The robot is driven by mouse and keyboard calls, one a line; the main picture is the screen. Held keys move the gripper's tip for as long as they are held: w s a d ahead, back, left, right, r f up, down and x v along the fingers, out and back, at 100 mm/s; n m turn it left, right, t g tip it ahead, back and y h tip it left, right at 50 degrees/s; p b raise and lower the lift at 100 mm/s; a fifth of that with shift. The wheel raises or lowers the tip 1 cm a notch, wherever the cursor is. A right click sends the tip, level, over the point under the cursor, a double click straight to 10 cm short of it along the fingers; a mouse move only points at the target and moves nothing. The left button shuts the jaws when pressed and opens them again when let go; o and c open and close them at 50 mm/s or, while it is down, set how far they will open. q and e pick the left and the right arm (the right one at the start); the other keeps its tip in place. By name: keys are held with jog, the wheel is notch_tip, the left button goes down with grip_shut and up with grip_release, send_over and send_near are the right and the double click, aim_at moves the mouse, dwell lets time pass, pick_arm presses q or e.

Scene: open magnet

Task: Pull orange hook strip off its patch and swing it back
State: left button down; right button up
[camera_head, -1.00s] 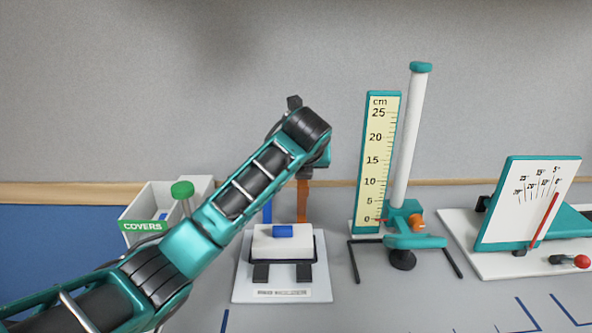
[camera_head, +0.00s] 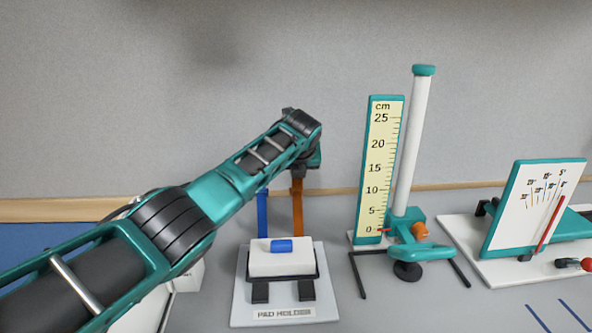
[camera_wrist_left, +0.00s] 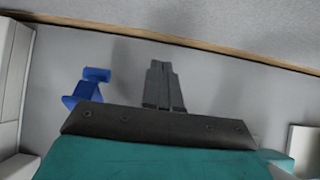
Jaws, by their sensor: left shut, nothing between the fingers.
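The orange hook strip (camera_head: 297,208) stands upright at the back of the pad holder (camera_head: 328,300), with its upper end hidden behind my left wrist. The blue strip (camera_head: 262,213) stands just left of it. In the left wrist view, a blue bent piece (camera_wrist_left: 84,92) shows left of the fingers; orange is not visible there. My left gripper (camera_wrist_left: 161,68) is shut and empty, its fingers together over the grey surface. In the head view the fingers are hidden behind the wrist, so contact with the strip cannot be seen. My right gripper is not in view.
The pad holder carries a white pad (camera_head: 283,262) with a small blue block (camera_head: 281,246) on top. To its right stand a centimetre scale (camera_head: 378,165) with a white tube (camera_head: 410,150), then a tilted angle board (camera_head: 533,205). A grey wall rises behind.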

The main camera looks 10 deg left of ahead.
pick_arm(q)
jog(key=shift+w+a+f, duration=0.15)
jog(key=shift+w+f, duration=0.3)
jog(key=shift+f, duration=0.1)
jog(key=shift+r, duration=0.1)
dwell(0.4)
jog(key=shift+r+p, duration=0.7)
